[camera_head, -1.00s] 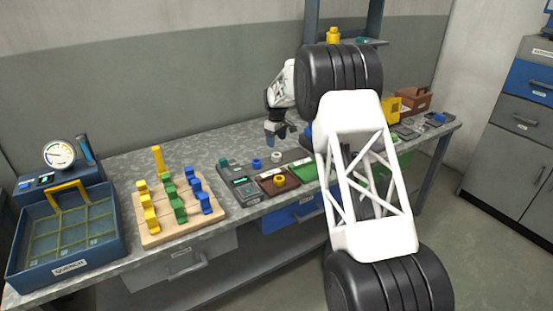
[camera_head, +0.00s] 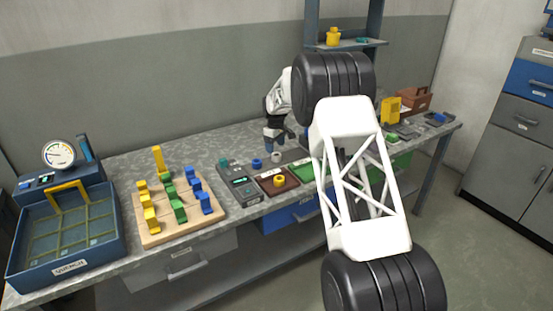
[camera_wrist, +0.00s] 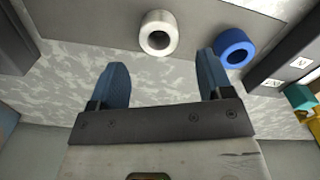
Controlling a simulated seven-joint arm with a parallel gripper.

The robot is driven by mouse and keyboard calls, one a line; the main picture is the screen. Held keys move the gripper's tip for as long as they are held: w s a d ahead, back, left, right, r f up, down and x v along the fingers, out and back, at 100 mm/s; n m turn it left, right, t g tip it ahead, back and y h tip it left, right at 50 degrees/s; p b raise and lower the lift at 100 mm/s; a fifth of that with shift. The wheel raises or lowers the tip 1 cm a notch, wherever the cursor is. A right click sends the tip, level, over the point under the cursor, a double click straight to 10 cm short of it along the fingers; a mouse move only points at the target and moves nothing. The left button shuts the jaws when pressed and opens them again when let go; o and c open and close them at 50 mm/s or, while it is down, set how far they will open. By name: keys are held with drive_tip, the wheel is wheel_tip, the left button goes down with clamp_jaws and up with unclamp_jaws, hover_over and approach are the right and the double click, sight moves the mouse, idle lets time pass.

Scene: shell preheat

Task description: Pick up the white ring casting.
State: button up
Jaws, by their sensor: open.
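The white ring casting (camera_wrist: 158,33) lies on a grey surface near the top middle of the wrist view, its hole showing. In the head view the white ring (camera_head: 276,157) is on the bench just below my gripper (camera_head: 275,147). In the wrist view my gripper (camera_wrist: 158,82) is open and empty, its two blue fingers apart. The ring is ahead of the fingertips, roughly centred between them and apart from both. A blue ring (camera_wrist: 234,47) lies to its right, close to the tip of the right finger. It also shows in the head view (camera_head: 257,163).
A dark device with a teal display (camera_head: 240,183) stands left of the rings. A brown tray (camera_head: 266,188) with a yellow ring (camera_head: 279,181) is in front. A wooden peg board (camera_head: 150,236) and a blue quench bin (camera_head: 70,268) stand farther left.

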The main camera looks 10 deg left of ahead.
sight(275, 154)
drive_tip(key=shift+f, duration=2.65)
drive_tip(key=c, duration=1)
drive_tip(key=shift+r, duration=0.15)
drive_tip(key=shift+c, duration=0.2)
wheel_tip(275, 154, up, 10)
